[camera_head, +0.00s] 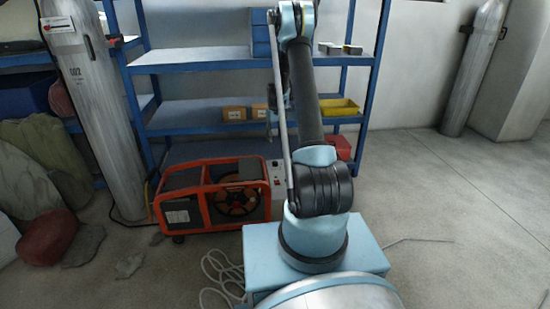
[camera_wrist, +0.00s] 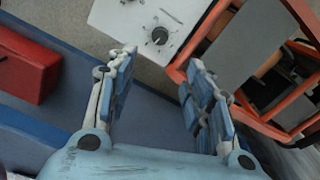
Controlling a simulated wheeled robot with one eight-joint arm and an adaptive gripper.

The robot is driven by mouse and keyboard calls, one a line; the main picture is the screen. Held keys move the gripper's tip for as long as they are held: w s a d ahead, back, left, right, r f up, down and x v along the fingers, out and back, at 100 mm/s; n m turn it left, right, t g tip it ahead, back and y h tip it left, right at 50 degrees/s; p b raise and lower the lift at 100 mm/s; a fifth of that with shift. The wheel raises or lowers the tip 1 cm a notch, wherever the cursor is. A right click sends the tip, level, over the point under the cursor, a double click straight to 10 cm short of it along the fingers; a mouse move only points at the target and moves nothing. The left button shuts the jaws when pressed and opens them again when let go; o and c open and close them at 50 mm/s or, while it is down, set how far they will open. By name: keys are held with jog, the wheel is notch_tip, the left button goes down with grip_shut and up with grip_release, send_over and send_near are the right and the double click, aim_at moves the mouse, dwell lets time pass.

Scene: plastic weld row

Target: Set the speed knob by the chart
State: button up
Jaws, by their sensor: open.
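A dark round knob (camera_wrist: 160,35) sits on a white panel (camera_wrist: 120,16) at the top of the wrist view. Small marks surround it, too blurred to read. The same white box (camera_head: 279,183) shows in the head view at the right end of the orange-framed machine (camera_head: 213,197), partly hidden by my arm. My gripper (camera_wrist: 162,58) is open and empty. Its fingertips are apart, with the knob showing just beyond the gap between them; contact is not visible. I cannot make out a chart for certain.
A blue shelf rack (camera_head: 190,115) stands behind the machine. A red box (camera_wrist: 28,72) lies left of my gripper in the wrist view. Grey cylinders (camera_head: 92,110) stand at the left and far right. Rocks and sacks crowd the left. The floor (camera_head: 450,190) at right is mostly clear.

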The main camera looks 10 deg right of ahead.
aim_at(275, 162)
notch_tip(275, 162, down, 16)
jog(key=shift+f, duration=0.25)
dwell(0.6)
jog(key=c, duration=1)
